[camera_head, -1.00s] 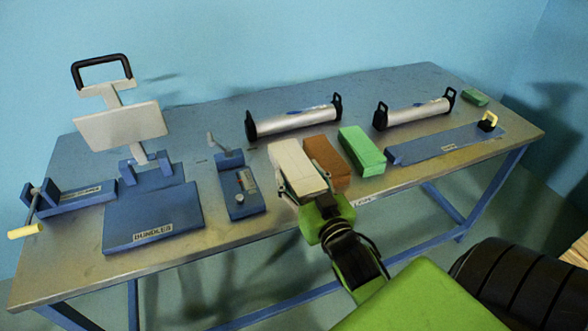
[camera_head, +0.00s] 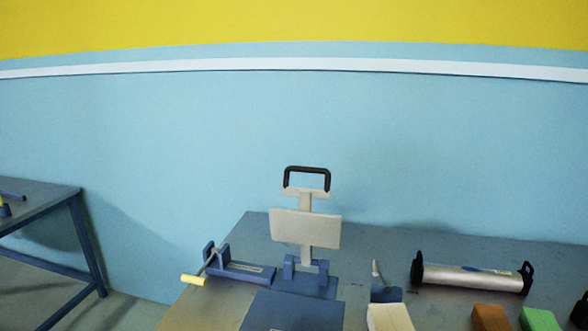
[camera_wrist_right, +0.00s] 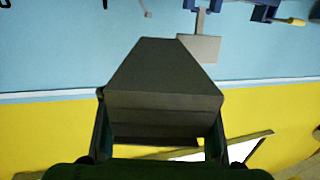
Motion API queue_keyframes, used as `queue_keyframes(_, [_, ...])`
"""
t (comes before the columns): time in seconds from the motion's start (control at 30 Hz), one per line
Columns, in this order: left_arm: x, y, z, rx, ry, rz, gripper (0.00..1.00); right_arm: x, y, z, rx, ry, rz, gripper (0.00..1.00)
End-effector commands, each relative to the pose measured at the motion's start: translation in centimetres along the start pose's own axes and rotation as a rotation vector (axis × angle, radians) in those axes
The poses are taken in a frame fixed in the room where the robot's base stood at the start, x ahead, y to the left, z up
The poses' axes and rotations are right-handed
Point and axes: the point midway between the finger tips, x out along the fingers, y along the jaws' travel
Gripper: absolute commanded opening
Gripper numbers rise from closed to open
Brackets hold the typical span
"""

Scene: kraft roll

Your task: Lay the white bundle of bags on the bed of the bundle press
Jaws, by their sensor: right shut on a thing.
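The white bundle of bags (camera_head: 390,318) shows at the bottom edge of the head view, cut off by the frame, right of the press. In the right wrist view the bundle (camera_wrist_right: 160,85) looks dark grey in shadow, between the two fingers of my right gripper (camera_wrist_right: 160,98), which is shut on it. The bundle press has a blue bed (camera_head: 292,313), partly cut off at the bottom and empty where visible. Its pale pressing plate (camera_head: 305,228) is raised under a black handle. The plate also shows upside down in the wrist view (camera_wrist_right: 203,48). My left gripper is not in view.
A blue tool with a yellow handle (camera_head: 195,280) stands left of the press. A brown bundle (camera_head: 490,318), a green bundle (camera_head: 541,320) and a silver roll (camera_head: 470,278) are on the right. Another table (camera_head: 45,188) stands far left.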

Motion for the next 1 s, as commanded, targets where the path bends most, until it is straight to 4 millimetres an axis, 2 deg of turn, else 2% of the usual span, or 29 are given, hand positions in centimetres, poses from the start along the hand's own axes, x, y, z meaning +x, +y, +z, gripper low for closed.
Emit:
queue_keyframes(0.47, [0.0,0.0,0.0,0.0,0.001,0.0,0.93,0.1,0.4,0.0,-0.001,0.003,0.008,0.26])
queue_keyframes(0.57, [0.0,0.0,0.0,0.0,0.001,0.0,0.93,0.5,2.4,0.5,-0.003,0.0,0.044,0.26])
queue_keyframes(0.8, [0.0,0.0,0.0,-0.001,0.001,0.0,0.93,1.2,10.1,1.8,0.004,-0.002,0.183,0.26])
queue_keyframes(0.9, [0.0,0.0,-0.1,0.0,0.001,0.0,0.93,1.3,12.2,1.9,0.007,0.001,0.219,0.26])
queue_keyframes(1.0, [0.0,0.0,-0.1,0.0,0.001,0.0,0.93,1.2,13.1,2.0,0.011,0.003,0.236,0.26])
